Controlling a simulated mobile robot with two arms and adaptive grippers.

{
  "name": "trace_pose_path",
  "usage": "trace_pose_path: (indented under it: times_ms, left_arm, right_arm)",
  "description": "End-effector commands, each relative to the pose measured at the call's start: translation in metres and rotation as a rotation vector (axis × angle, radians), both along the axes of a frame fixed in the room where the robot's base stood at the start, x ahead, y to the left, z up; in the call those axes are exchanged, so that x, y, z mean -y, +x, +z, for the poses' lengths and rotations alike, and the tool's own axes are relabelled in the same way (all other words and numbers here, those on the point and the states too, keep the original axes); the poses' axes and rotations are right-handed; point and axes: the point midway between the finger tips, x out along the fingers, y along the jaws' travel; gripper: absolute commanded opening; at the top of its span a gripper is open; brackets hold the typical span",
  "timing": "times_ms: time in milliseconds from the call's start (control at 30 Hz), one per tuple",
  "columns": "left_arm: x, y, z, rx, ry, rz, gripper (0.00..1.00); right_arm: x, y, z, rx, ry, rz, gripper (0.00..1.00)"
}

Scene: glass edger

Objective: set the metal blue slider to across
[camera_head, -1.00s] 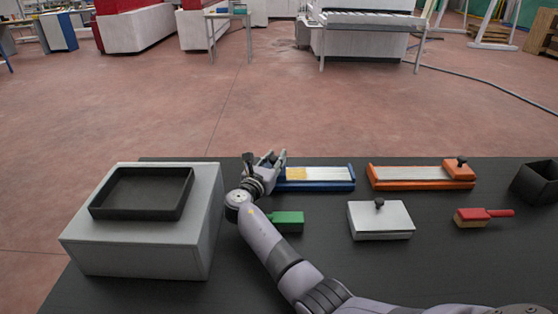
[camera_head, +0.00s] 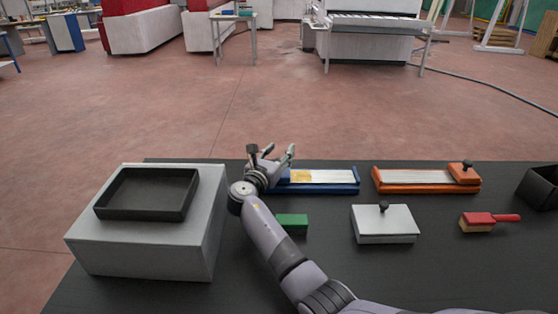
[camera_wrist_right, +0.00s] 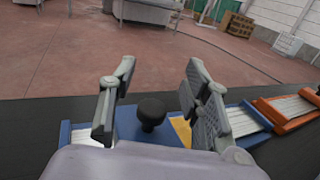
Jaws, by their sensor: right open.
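The blue slider (camera_head: 325,188) lies on the dark table, a blue rail with a light metal strip and a yellowish patch toward its left. Its left end is hidden behind my right gripper (camera_head: 271,152) in the head view. In the right wrist view, a black knob (camera_wrist_right: 151,113) stands upright on the blue slider's part (camera_wrist_right: 128,120) between the spread fingers of my right gripper (camera_wrist_right: 160,67). The fingers are open, and a gap shows on both sides of the knob. My left gripper is not in view.
An orange slider (camera_head: 415,187) lies to the right, its knob at the right end. A white block with a knob (camera_head: 385,225), a green block (camera_head: 292,222) and a red-handled brush (camera_head: 478,220) lie nearer. A grey box (camera_head: 140,245) bearing a black tray (camera_head: 145,212) stands left.

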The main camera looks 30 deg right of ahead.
Motion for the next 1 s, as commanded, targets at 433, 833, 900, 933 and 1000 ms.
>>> trace_pose_path:
  times_ms: [433, 833, 900, 933, 1000]
  left_arm:
    - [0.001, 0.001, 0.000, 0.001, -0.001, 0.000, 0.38]
    - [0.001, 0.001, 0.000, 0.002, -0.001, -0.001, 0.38]
    - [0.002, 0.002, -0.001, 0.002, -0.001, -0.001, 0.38]
    - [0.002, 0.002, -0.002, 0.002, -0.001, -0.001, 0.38]
    - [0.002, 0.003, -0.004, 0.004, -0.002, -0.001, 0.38]
  right_arm:
    - [0.000, 0.000, 0.067, 0.001, 0.001, 0.000, 0.44]
    - [0.002, 0.002, 0.067, 0.002, -0.006, 0.014, 0.45]
    - [0.008, 0.007, 0.064, 0.012, -0.024, 0.052, 0.45]
    - [0.011, 0.011, 0.061, 0.017, -0.035, 0.081, 0.45]
    - [0.021, 0.020, 0.054, 0.034, -0.063, 0.172, 0.45]
